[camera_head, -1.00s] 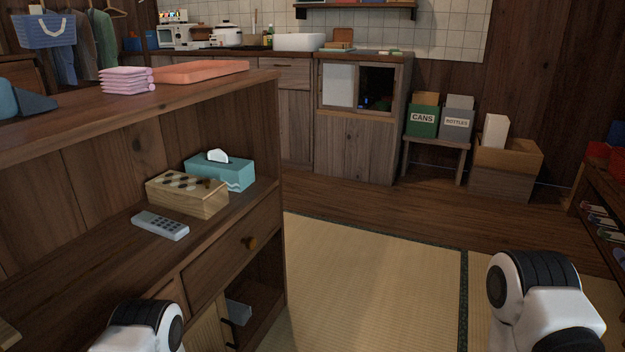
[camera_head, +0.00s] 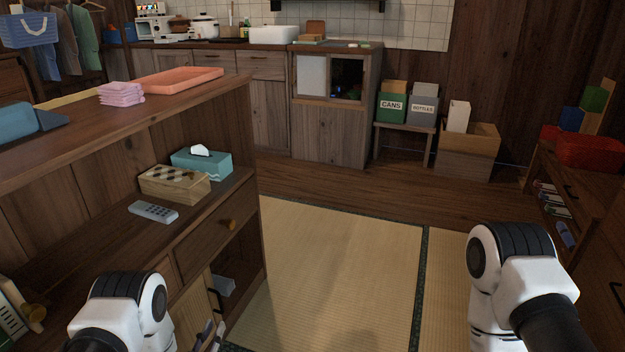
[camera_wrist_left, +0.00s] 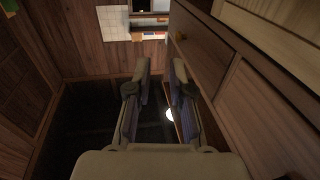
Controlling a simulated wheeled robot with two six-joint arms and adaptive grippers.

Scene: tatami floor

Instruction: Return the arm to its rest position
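My left arm (camera_head: 122,308) comes in at the lower left of the head view, beside the wooden cabinet. Dark finger parts of its gripper (camera_head: 210,337) just show at the bottom edge there, in front of the cabinet's lower part. In the left wrist view the left gripper (camera_wrist_left: 161,68) has its two fingers apart, with nothing between them. The cabinet's wooden front lies close on the right of that view. My right arm (camera_head: 515,280) is bent at the lower right of the head view; its gripper is out of view.
The wooden cabinet (camera_head: 205,255) stands close on the left, holding a remote (camera_head: 153,212), a patterned wooden box (camera_head: 174,184) and a tissue box (camera_head: 202,164). A low shelf (camera_head: 560,187) with a red bin (camera_head: 590,153) stands at right. The tatami (camera_head: 320,275) between is clear.

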